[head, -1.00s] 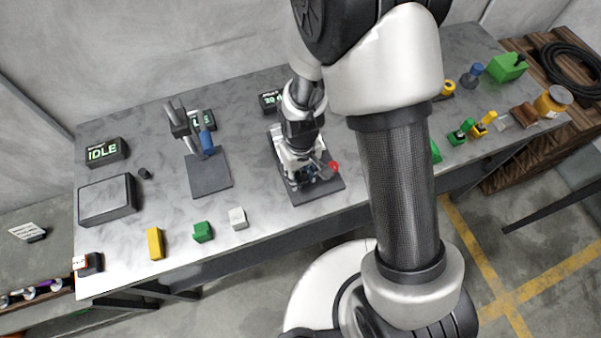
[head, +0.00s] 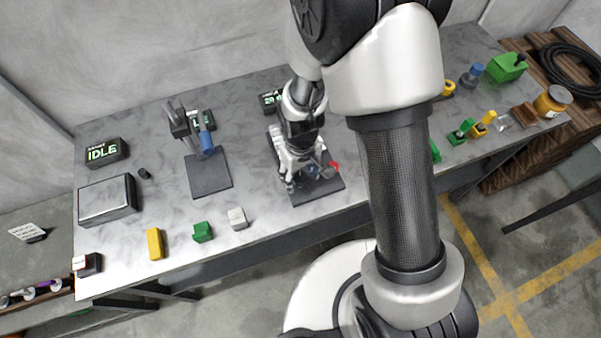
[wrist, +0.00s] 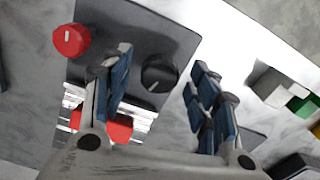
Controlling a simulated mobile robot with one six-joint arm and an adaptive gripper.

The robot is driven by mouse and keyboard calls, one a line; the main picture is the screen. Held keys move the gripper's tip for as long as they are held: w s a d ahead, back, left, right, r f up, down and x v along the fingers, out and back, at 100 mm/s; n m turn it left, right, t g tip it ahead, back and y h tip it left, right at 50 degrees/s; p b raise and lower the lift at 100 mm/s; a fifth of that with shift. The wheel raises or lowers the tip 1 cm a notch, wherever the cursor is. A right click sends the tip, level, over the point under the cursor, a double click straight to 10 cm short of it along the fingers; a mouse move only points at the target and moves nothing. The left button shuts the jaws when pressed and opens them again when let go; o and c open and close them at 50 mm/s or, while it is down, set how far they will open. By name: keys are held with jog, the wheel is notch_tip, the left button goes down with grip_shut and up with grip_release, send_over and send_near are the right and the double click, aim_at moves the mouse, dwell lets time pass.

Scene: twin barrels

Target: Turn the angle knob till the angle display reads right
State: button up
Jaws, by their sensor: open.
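A dark fixture plate (head: 322,191) lies under my gripper (head: 300,178), near the table's front edge. In the wrist view a round black knob (wrist: 160,74) with a white mark shows between my open gripper's blue-padded fingers (wrist: 163,92). No finger visibly touches it. A red knob (wrist: 72,40) with a white mark stands left of the fingers; it also shows in the head view (head: 333,167). No label shows which knob is the angle one. A display with green figures (head: 271,101) stands behind the fixture; its start reads like 20, and my arm hides the rest.
Left of the fixture stands a press-like device (head: 184,130) with a blue handle and its own dark plate (head: 210,177). White (head: 237,218), green (head: 202,231) and yellow (head: 155,243) blocks line the front. An IDLE display (head: 105,153) stands at the left.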

notch_tip(320, 180, up, 12)
dwell(0.5)
dwell(0.4)
notch_tip(320, 180, up, 10)
jog(key=m+t, duration=0.2)
send_over(301, 177)
jog(key=s+d, duration=0.4)
jog(key=d, duration=0.1)
jog(key=s+d+r+m+t+b, duration=0.1)
jog(key=s+d+r+m+t, duration=0.1)
jog(key=s+d+r, duration=0.3)
jog(key=s+r+m, duration=0.1)
jog(key=s, duration=0.3)
jog(key=shift+s+d+r+t+b, duration=0.3)
jog(key=shift+s+d+b, duration=0.05)
jog(key=shift+d+b, duration=0.05)
jog(key=shift+c, duration=0.5)
dwell(1.4)
